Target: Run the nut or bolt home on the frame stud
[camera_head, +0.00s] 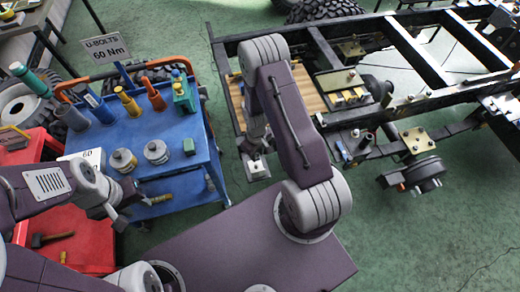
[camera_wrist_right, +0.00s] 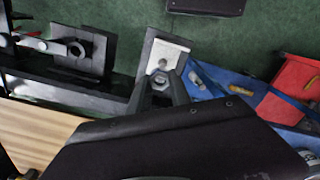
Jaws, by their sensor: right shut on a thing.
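My right gripper (camera_wrist_right: 162,90) is shut on a grey hex nut (camera_wrist_right: 160,81), seen in the right wrist view. The nut is at the near edge of a pale metal plate (camera_wrist_right: 168,54) on a dark bracket. Whether it touches a stud is hidden by the fingers. In the head view the pale plate (camera_head: 258,168) sits at the left side of the chassis frame (camera_head: 228,95), and my right arm hides most of the gripper. My left gripper (camera_head: 122,212) is by the blue cart's front edge; its jaw opening is too small to judge.
The blue cart (camera_head: 205,150) at left carries cups, tools and round containers, with a sign reading U-BOLTS 60 Nm (camera_head: 106,48). A red surface (camera_head: 75,225) holds a hammer (camera_head: 52,239). A hub (camera_head: 424,174) juts out at right. Green floor (camera_head: 440,235) is clear at lower right.

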